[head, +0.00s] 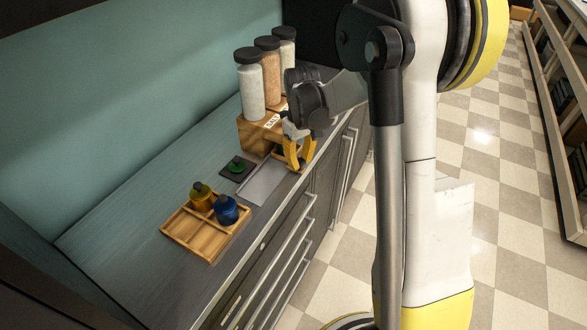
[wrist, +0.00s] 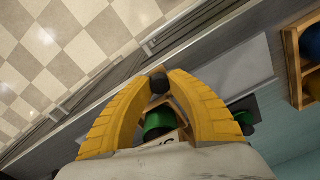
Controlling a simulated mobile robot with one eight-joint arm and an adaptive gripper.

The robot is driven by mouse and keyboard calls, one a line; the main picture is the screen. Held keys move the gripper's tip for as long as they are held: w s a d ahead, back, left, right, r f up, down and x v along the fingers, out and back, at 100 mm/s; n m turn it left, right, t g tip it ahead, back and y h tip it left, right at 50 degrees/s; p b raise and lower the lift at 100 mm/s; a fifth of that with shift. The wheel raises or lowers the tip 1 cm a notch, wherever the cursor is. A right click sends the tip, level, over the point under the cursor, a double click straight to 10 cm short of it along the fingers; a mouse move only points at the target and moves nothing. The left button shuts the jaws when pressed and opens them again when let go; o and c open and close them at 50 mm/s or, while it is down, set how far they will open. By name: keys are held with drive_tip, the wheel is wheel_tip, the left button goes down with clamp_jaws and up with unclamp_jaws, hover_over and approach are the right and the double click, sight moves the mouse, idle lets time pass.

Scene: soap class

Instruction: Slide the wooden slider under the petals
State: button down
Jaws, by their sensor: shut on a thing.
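My gripper (head: 298,158) is at the counter's front edge, close to the jar stand. In the wrist view its yellow fingertips (wrist: 158,80) close on a small dark knob (wrist: 159,84). A wooden piece (wrist: 181,115), which looks like the slider, shows between the fingers with a green thing (wrist: 157,123) beside it. The fingers hide most of it. In the head view, wooden edges (head: 279,154) show beside the gripper. Three black-lidded jars (head: 271,70) stand on the wooden stand (head: 251,137). I cannot tell which jar holds the petals.
A grey sheet (head: 262,183) lies left of the gripper. A dark square (head: 228,174) with a green item (head: 237,166) lies behind it. A wooden compartment tray (head: 180,227) holds a yellow bottle (head: 202,199) and a blue bottle (head: 226,211). The counter's left side is clear.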

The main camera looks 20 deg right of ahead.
drive_tip(key=c, duration=1.2)
unclamp_jaws()
drive_tip(key=shift+r, duration=0.1)
wheel_tip(320, 180, up, 12)
